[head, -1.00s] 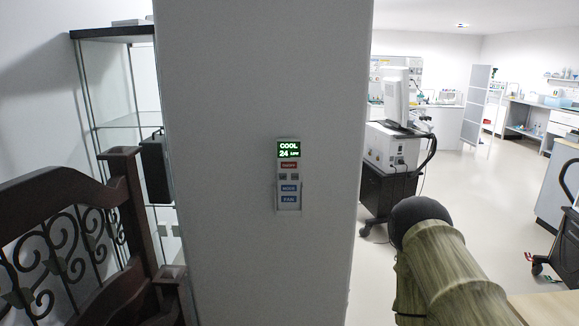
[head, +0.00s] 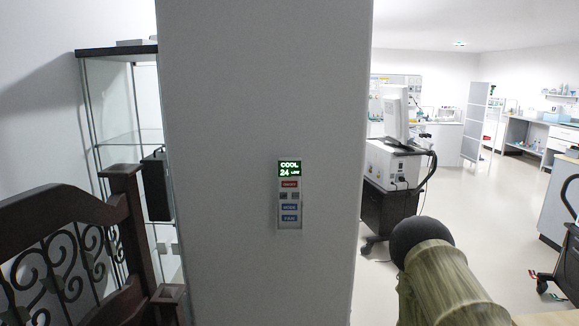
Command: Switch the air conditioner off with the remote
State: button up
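Below the screen are a red button (head: 289,184), two small grey buttons, and blue MODE (head: 289,207) and FAN (head: 289,218) buttons. The air conditioner itself is not in view.
A dark wooden bench with scrolled ironwork (head: 75,260) stands at the left, before a glass cabinet (head: 120,100). Right of the pillar is a dark cart with a white machine (head: 392,165). Open pale floor (head: 480,220) lies beyond it.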

jog(key=shift+c, duration=0.2)
grip_shut()
dwell(1.1)
